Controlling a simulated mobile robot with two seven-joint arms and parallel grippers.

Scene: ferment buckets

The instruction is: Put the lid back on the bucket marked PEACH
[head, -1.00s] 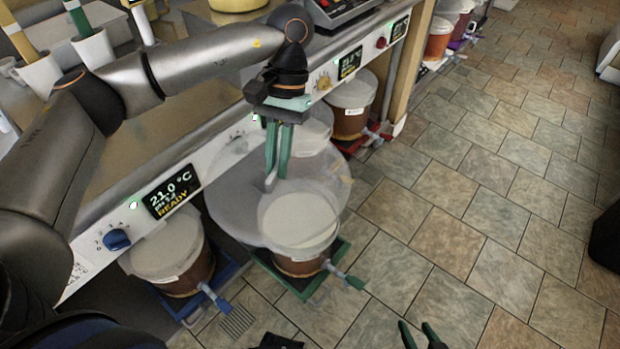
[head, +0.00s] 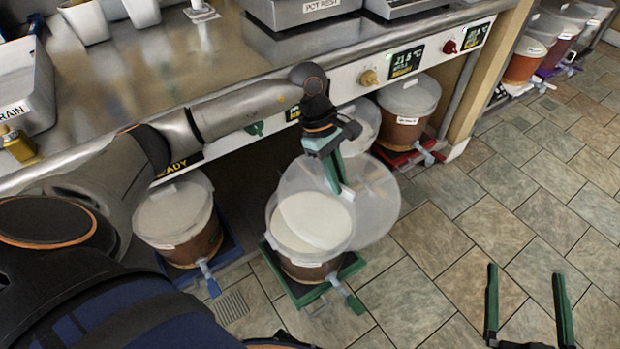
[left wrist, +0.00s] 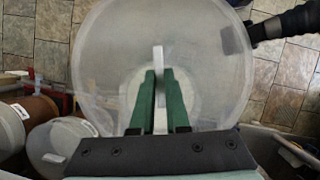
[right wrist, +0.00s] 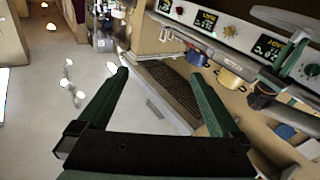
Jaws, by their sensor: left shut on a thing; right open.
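My left gripper (head: 338,186) is shut on the upright handle of a large round translucent lid (head: 378,208). The left wrist view shows the lid (left wrist: 105,55) spread out below the green fingers (left wrist: 160,85). The lid hangs over an open bucket (head: 300,272) with pale contents, standing on a green tray. The lid is off-centre, to the upper right of the bucket's mouth, and hides part of it. I cannot read this bucket's label. My right gripper (head: 528,305) is open and empty over the floor at the lower right; its spread fingers (right wrist: 160,100) show in the right wrist view.
A lidded bucket (head: 178,220) on a blue tray stands left of the open one. Another lidded bucket (head: 405,112) on a red tray (head: 408,157) stands behind at right. The steel counter (head: 170,85) runs along the back. The tiled floor (head: 450,240) at right is clear.

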